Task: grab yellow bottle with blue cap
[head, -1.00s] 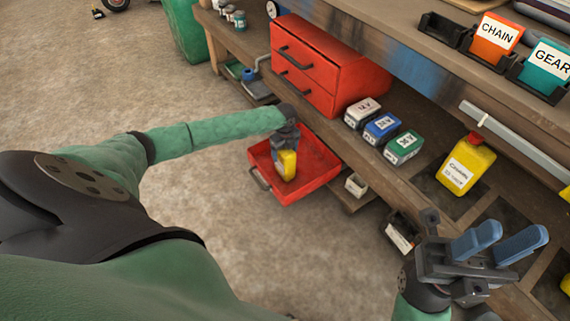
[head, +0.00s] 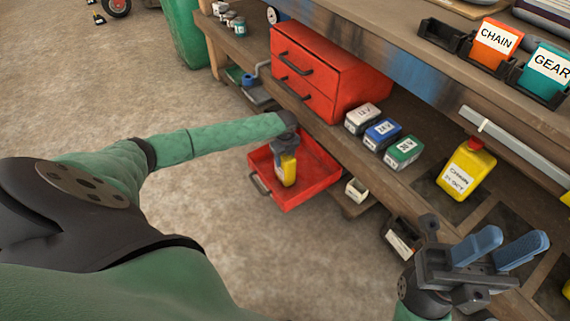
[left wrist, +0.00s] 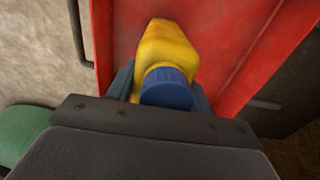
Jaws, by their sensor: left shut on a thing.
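The yellow bottle with a blue cap is between the fingers of my left gripper. In the left wrist view its yellow body (left wrist: 165,45) and blue cap (left wrist: 167,88) show close up, cap toward the gripper. In the head view the bottle (head: 288,170) is small, below my left gripper (head: 286,152), over the open red drawer (head: 315,182). My left gripper is shut on the bottle. I cannot tell whether the bottle touches the drawer floor. My right gripper (head: 515,245) is open and empty, its blue fingers apart, at the lower right.
The red drawer cabinet (head: 325,70) stands on the shelf above the open drawer. Battery-like boxes (head: 383,132) stand beside it. A yellow canister with a red cap (head: 466,170) stands farther right. The workbench (head: 400,60) overhangs the shelf.

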